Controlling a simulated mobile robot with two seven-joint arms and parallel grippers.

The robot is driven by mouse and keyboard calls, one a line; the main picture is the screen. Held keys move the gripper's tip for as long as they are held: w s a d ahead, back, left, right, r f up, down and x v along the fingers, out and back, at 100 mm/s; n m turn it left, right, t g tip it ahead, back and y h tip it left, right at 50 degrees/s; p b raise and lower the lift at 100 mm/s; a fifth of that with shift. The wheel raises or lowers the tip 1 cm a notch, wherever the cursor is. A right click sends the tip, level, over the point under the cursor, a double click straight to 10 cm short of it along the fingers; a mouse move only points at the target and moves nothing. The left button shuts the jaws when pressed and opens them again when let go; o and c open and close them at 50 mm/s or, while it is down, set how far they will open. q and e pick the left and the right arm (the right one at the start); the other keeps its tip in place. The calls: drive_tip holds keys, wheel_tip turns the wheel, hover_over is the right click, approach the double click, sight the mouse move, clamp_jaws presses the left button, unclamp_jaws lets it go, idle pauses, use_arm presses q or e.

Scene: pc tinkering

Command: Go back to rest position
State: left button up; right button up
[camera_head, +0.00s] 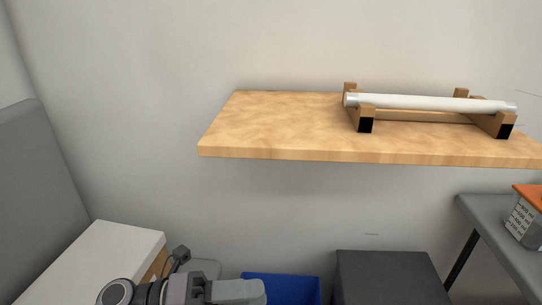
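My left gripper (238,291) shows at the bottom edge, left of the middle, with its arm coming in from the left. Its grey fingers point to the right and are seen from the side, so I cannot tell whether they are open or shut. No held object can be made out. It is well below the wooden shelf in the picture. My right gripper is not in view.
A wooden shelf (270,130) on the wall carries a white tube (425,102) on a wooden rack. Below are a blue bin (290,287), a dark box (385,280), a white-topped cabinet (95,260) and a grey table (485,215) bearing an orange-lidded container (524,218).

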use_arm(q)
wheel_tip(320, 180, up, 4)
drive_tip(key=w+a+n+t+p, duration=0.2)
drive_tip(key=w+n+t+p, duration=0.1)
drive_tip(key=n+t, duration=0.65)
drive_tip(key=a+f+n+t+y+p, duration=0.5)
drive_tip(key=a+n+y, duration=0.4)
drive_tip(key=n, duration=0.7)
drive_tip(key=s+a+f+n+g+y+p, duration=0.4)
drive_tip(key=s+f+n+y, duration=0.3)
drive_tip(key=s+f+n, duration=0.3)
drive_tip(key=shift+s+a+f+g+y+p, duration=0.3)
drive_tip(key=shift+s+a+f+g+p, duration=0.1)
drive_tip(key=shift+s+a+g, duration=0.3)
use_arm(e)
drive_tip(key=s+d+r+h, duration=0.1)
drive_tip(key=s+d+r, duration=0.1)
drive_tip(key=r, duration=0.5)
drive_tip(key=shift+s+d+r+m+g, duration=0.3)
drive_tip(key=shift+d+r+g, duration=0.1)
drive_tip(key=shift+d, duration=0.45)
use_arm(q)
drive_tip(key=shift+w+r, duration=0.1)
drive_tip(key=shift+w, duration=0.05)
